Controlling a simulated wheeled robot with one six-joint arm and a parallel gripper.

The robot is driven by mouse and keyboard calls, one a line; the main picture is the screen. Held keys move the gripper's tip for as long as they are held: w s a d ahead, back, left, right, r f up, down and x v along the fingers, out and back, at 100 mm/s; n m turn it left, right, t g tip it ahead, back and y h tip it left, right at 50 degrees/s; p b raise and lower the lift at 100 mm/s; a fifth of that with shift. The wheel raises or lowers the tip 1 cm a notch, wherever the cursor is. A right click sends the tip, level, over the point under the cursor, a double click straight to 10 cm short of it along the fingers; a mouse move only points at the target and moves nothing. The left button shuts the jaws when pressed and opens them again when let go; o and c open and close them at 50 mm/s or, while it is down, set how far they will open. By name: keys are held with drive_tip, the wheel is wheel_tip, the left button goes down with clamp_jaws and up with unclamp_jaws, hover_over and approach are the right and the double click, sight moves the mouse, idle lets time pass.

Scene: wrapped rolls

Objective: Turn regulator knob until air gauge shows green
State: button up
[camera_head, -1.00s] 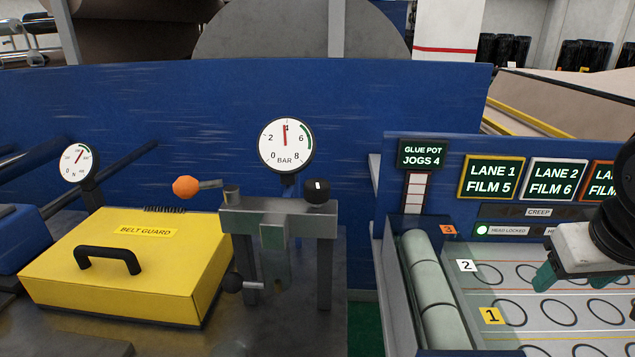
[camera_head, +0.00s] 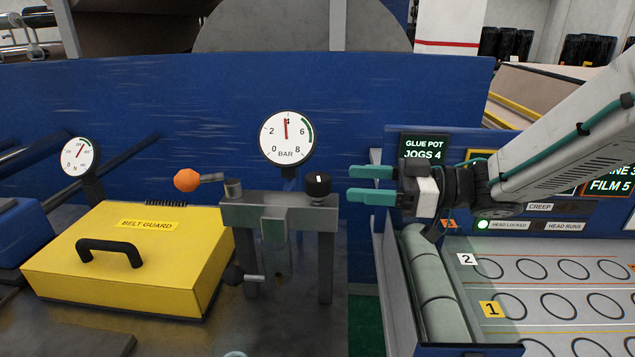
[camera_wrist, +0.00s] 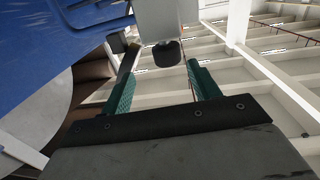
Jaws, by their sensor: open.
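The air gauge (camera_head: 286,138), marked BAR, has its red needle nearly straight up at about 4. Its green arc lies to the right, near 6, and the needle is outside it. The black regulator knob (camera_head: 318,184) with a white mark sits on the right end of a grey bracket below the gauge. My gripper (camera_head: 352,184) is open and empty just right of the knob, its green fingers pointing left at knob height. In the wrist view the knob (camera_wrist: 167,53) shows between and beyond the fingertips of my gripper (camera_wrist: 163,60), seemingly untouched.
An orange-ball lever (camera_head: 187,181) stands left on the grey bracket (camera_head: 278,214). A yellow belt guard (camera_head: 190,255) and a smaller N gauge (camera_head: 75,157) are further left. Grey rollers (camera_head: 432,285) lie below my gripper. The blue panel (camera_head: 180,110) stands behind.

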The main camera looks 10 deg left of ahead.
sight(317, 183)
drive_tip(key=shift+g, duration=0.5)
drive_tip(key=a, duration=0.5)
drive_tip(key=s+a, duration=0.1)
drive_tip(key=a, duration=0.2)
drive_tip(key=c, duration=1)
